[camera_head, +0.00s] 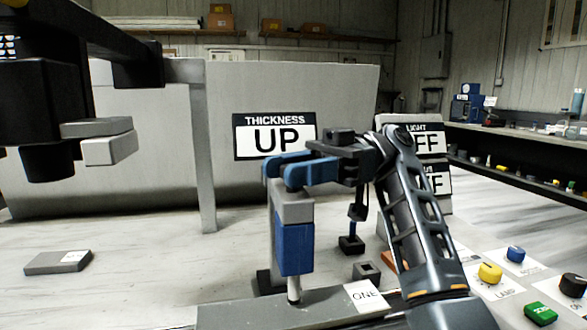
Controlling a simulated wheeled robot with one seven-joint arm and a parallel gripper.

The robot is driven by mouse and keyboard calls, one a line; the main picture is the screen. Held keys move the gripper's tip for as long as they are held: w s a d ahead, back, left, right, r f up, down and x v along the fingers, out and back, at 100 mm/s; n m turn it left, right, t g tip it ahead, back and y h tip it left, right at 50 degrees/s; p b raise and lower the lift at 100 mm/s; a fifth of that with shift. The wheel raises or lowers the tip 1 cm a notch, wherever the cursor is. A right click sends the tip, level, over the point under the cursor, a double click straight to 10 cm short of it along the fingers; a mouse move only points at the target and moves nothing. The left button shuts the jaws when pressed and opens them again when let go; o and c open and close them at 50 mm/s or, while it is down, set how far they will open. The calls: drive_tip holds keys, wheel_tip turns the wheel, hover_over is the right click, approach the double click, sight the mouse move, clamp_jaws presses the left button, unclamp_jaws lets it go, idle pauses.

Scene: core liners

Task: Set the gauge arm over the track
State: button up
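The blue and grey gauge piece (294,248) stands upright in the middle, with a grey top block and a narrow metal tip pointing down. Its tip is at or just above the grey track (245,312), which carries a white "ONE" label (366,296). Whether the tip touches the track is unclear. My gripper (290,172) comes in from the right, its two blue fingers close together at the gauge's grey top. The fingers hide the upper end of the block, so I cannot tell whether they grip it. A sign (274,136) reads "THICKNESS UP".
A dark overhead unit with a grey block (108,150) hangs at upper left. Yellow (490,272), blue (515,253) and green (540,314) controls are at lower right. Signs at right partly show "OFF". The left tabletop is mostly clear.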

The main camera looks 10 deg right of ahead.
drive_tip(key=v, duration=0.7)
drive_tip(key=shift+w+d+b, duration=0.2)
drive_tip(key=shift+d+b, duration=0.1)
drive_tip(key=shift+b, duration=0.15)
